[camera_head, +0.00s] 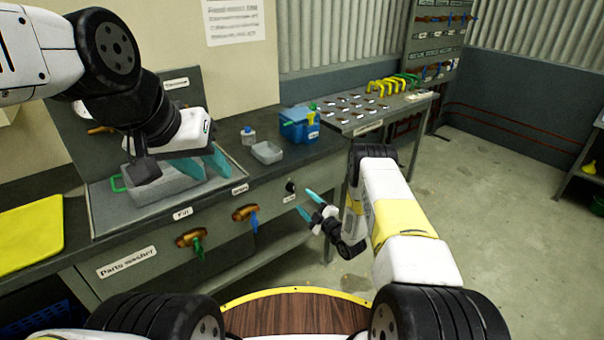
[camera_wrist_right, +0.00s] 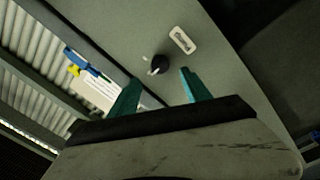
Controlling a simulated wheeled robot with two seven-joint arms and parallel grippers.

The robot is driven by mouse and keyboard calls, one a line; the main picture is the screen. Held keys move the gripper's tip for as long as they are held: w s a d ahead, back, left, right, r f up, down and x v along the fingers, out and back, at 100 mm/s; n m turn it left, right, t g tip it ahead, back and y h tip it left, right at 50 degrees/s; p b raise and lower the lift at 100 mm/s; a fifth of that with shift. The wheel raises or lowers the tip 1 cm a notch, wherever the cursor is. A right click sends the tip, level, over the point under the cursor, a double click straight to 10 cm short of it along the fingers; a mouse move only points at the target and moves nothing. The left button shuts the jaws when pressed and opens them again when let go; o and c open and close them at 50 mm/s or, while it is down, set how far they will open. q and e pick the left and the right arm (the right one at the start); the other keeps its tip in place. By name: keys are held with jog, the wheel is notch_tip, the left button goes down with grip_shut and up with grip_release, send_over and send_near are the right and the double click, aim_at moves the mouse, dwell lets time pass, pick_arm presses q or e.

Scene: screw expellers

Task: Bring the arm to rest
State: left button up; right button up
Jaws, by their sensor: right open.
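My right arm reaches forward from the lower right. My right gripper (camera_head: 308,204) has its two teal fingers apart, with nothing between them. It hangs in front of the bench's front panel, near a black knob (camera_head: 290,187). In the right wrist view the open fingers (camera_wrist_right: 159,86) point at the panel, with the knob (camera_wrist_right: 158,64) ahead and apart from them. My left arm comes in from the upper left. My left gripper (camera_head: 207,166) is over the grey basket (camera_head: 150,192) with a green handle; its teal fingers look apart and nothing shows between them.
The parts washer bench (camera_head: 125,262) runs along the left, with two valve handles (camera_head: 190,238) on its front. A yellow mat (camera_head: 30,235), small grey tray (camera_head: 267,152) and blue box (camera_head: 300,125) sit on top. Open floor (camera_head: 500,200) lies to the right.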

jog(key=w+d+r+m+h, duration=0.2)
jog(key=w+d+r, duration=0.15)
jog(key=r, duration=0.45)
jog(key=w+d+r+m+h, duration=0.2)
jog(key=w+r, duration=0.2)
jog(key=r, duration=0.4)
jog(key=s+d+r+m+g+h, duration=0.2)
jog(key=d+r+m+h, duration=0.15)
jog(key=r, duration=0.85)
jog(key=s+d+r+m+g+h, duration=0.1)
jog(key=s+d+r+m+g, duration=0.15)
jog(key=s+r, duration=0.75)
jog(key=s+d+r+m+g+h, duration=0.1)
jog(key=s+r+m, duration=0.4)
jog(key=s, duration=0.9)
jog(key=s+a+m+g, duration=0.1)
jog(key=s+g, duration=0.1)
jog(key=s, duration=0.9)
jog(key=s+a+m+g+y, duration=0.1)
jog(key=s, duration=1)
jog(key=shift+s+a+m+g, duration=0.25)
jog(key=shift+a+m+g, duration=0.05)
jog(key=shift+a+g, duration=0.05)
